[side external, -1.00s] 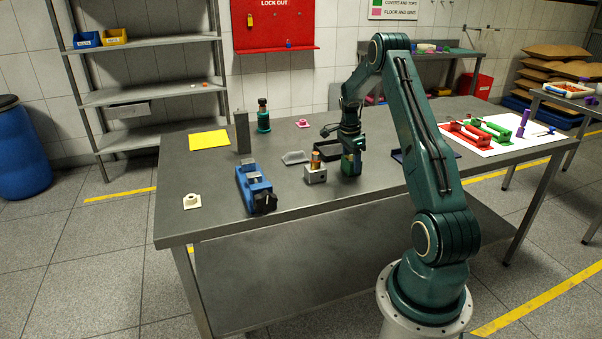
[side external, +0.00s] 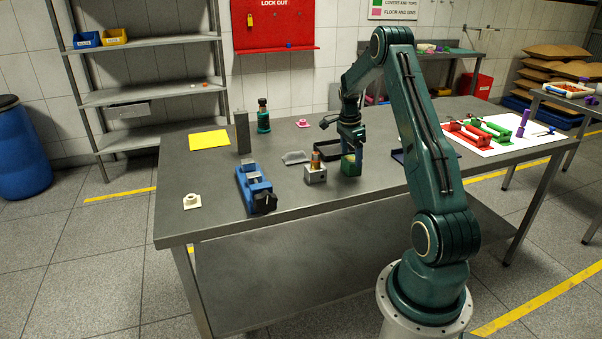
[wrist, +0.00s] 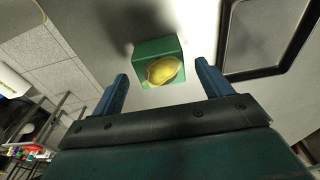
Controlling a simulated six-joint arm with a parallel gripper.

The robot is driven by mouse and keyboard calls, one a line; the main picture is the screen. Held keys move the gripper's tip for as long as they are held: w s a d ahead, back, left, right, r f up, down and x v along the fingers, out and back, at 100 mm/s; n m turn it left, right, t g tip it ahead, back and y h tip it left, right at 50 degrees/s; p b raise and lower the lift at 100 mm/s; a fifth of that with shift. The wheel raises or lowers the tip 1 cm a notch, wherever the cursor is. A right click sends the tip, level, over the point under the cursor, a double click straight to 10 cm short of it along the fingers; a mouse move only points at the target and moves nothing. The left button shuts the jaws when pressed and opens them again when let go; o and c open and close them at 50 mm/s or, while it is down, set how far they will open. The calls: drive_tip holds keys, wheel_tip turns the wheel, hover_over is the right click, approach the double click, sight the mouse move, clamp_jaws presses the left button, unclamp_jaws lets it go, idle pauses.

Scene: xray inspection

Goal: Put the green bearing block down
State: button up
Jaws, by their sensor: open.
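The green bearing block (side external: 349,167) rests on the grey steel table, just right of a small grey block with a copper-coloured cylinder (side external: 315,171). In the wrist view the green block (wrist: 158,56) shows a round yellow face and lies ahead of the fingertips. My gripper (side external: 352,146) is above the block in the side view. In the wrist view my gripper (wrist: 162,78) has its two blue fingers wide apart, with nothing between them and the block clear of both.
A blue vise (side external: 255,188) stands left on the table. A dark open tray (side external: 327,150) lies behind the block; its frame also shows in the wrist view (wrist: 283,72). A grey upright post (side external: 242,132) and a dark green bottle-like item (side external: 263,117) stand farther back. The front table strip is clear.

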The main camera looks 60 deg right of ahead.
sight(347, 160)
wheel_tip(347, 160, up, 9)
drive_tip(key=shift+w+a, duration=0.4)
idle(0.4)
drive_tip(key=w+a+r+n+t, duration=0.1)
drive_tip(key=a+r+n, duration=0.35)
drive_tip(key=a, duration=0.45)
drive_tip(key=w+a+r+n+t+h, duration=0.1)
drive_tip(key=a+r+n, duration=0.35)
drive_tip(key=a, duration=0.35)
drive_tip(key=w+a+r+n+t, duration=0.1)
drive_tip(key=a+r+n, duration=0.35)
drive_tip(key=a, duration=0.45)
drive_tip(key=s+a+n+t+y, duration=0.1)
drive_tip(key=s+a+n, duration=0.5)
drive_tip(key=a, duration=0.3)
drive_tip(key=s+a+n+t+y, duration=0.1)
drive_tip(key=s+a+n+t, duration=0.1)
drive_tip(key=s+a+n, duration=0.5)
drive_tip(key=s+a, duration=0.1)
drive_tip(key=a, duration=0.2)
drive_tip(key=shift+s+a+f+t, duration=0.3)
drive_tip(key=shift+f, duration=0.05)
